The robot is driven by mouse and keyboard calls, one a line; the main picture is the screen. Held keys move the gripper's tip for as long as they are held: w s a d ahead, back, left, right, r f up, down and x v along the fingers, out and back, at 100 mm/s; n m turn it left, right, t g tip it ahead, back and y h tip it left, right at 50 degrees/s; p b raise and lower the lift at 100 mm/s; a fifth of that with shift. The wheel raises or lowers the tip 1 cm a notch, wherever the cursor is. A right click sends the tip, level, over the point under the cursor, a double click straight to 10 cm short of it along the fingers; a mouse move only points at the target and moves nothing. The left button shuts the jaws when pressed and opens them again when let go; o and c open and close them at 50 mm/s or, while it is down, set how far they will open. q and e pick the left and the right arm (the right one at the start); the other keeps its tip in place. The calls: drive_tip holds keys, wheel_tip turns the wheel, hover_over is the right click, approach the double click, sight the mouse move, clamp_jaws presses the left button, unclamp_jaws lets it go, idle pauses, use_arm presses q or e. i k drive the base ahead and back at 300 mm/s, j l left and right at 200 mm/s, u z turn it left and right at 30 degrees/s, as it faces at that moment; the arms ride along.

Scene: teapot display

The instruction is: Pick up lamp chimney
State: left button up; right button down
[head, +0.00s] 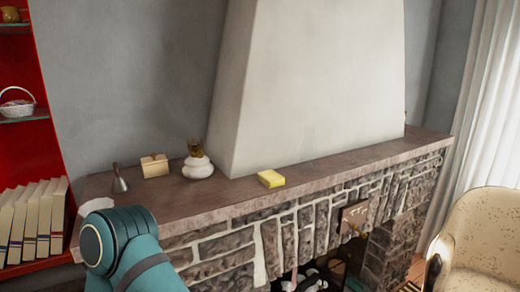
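A teal link of my arm shows at the bottom left, in front of the mantel's left end. Neither of my grippers is in view.
A small cream box-like object (155,166) and a yellow block (271,178) stand on the mantel. The mantel right of the block looks clear. A red shelf (52,137) with books (30,222) is at left; a beige armchair (485,245) is at right.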

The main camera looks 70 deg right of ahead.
sight(308, 155)
drive_tip(key=z, duration=2.65)
drive_tip(key=i+l+u, duration=0.15)
drive_tip(key=l, duration=0.2)
drive_tip(key=i+l+u, duration=0.3)
drive_tip(key=l, duration=0.45)
drive_tip(key=i+l+u, duration=0.15)
drive_tip(key=l, duration=0.25)
drive_tip(key=i, duration=0.1)
